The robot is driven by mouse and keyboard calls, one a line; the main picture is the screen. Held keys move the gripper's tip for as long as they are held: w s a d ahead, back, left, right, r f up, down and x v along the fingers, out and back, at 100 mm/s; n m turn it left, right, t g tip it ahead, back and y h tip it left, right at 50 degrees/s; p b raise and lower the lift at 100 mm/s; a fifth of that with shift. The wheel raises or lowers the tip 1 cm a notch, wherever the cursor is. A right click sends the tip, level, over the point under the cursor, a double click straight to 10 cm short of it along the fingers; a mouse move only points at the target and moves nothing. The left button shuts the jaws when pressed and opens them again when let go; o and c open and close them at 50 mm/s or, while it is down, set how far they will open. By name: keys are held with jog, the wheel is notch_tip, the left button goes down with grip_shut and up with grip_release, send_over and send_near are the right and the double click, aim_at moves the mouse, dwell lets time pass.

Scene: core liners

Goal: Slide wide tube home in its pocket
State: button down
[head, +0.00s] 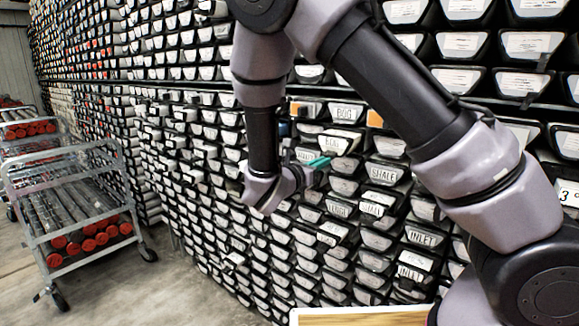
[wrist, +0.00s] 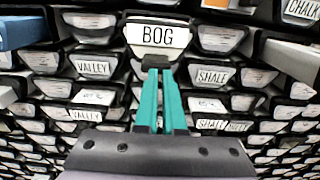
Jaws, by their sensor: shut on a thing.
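A wide tube with a white end label reading BOG (wrist: 151,37) faces my gripper in the wrist view, with part of its pale top showing. It appears to stand out from the rack front, but how deep it sits in its pocket is hidden. My gripper (wrist: 158,72) has its teal fingers closed together on the lower front edge of this tube. In the head view, my gripper (head: 325,161) is at the rack face, just below a labelled tube end (head: 338,144) that seems to be the same one. The fingertips' contact is partly hidden.
Black-framed tube ends fill the rack, with labels such as VALLEY (wrist: 94,68) and SHALE (head: 384,174). A metal cart (head: 75,205) stands on open floor at left.

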jog(key=v, duration=1.3)
jog(key=s+d+r+m+g+y, duration=0.2)
jog(key=d+m+g, duration=0.4)
jog(key=d+m, duration=0.25)
jog(key=s+d+r+m+g+y, duration=0.1)
jog(key=s+d+r+m+g, duration=0.1)
jog(key=d+m+g, duration=0.65)
jog(key=s+d+r+m+t+y, duration=0.3)
jog(key=r+m+y, duration=0.2)
jog(key=r+m, duration=0.2)
jog(key=s+d+r+m+t+y, duration=0.3)
jog(key=d+r+m+t+y, duration=0.1)
jog(key=r+m, duration=0.3)
jog(key=shift+s+m+y, duration=0.25)
jog(key=shift+m+y, duration=0.25)
jog(key=shift+m, duration=0.3)
